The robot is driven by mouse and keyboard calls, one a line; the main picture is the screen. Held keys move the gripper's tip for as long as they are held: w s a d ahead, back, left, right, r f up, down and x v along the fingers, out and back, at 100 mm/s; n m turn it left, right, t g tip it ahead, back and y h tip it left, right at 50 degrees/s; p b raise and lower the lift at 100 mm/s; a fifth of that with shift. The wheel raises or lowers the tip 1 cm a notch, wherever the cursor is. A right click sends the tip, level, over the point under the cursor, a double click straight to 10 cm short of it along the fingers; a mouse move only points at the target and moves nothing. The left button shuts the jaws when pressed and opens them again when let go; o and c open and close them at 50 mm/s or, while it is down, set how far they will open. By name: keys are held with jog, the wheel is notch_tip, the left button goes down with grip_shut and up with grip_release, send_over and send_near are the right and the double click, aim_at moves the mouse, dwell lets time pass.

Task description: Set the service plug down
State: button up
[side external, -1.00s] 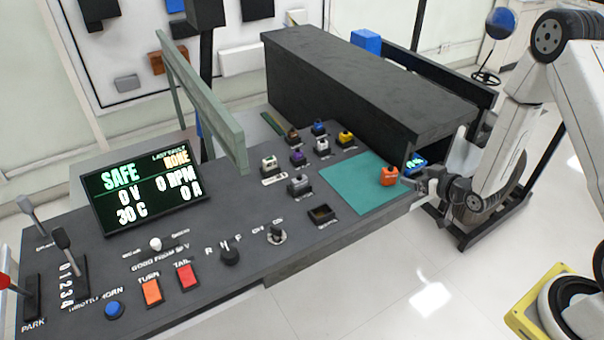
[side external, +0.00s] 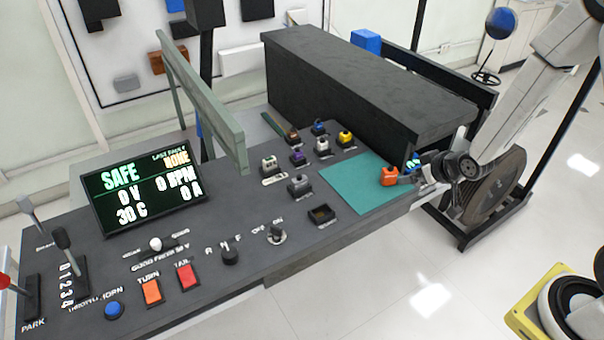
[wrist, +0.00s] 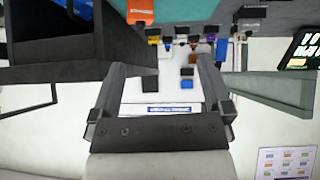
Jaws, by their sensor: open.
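The orange service plug (side external: 389,176) stands upright on the teal mat (side external: 350,187), near the mat's right edge. In the wrist view the orange plug (wrist: 140,11) is at the top edge, partly cut off, beyond and left of the fingertips. My gripper (side external: 410,175) is low at the mat's right edge, just right of the plug. It is small in this view, and I cannot tell if a finger touches the plug. In the wrist view my gripper (wrist: 162,65) has its two fingers wide apart with nothing between them.
A long dark box (side external: 350,85) stands behind the mat, close to my gripper. Several coloured plugs (side external: 322,146) sit in the panel left of the mat. An empty dark socket (side external: 321,214) is at the mat's front left. A green-grey rail (side external: 205,100) rises above the panel.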

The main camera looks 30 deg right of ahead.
jog(key=s+a+r+g, duration=0.3)
jog(key=s+a, duration=0.1)
jog(key=s, duration=0.2)
jog(key=s+a+r+g, duration=0.3)
jog(key=s+a+r, duration=0.1)
jog(key=s, duration=0.2)
jog(key=shift+s+y, duration=0.2)
jog(key=shift+y, duration=0.1)
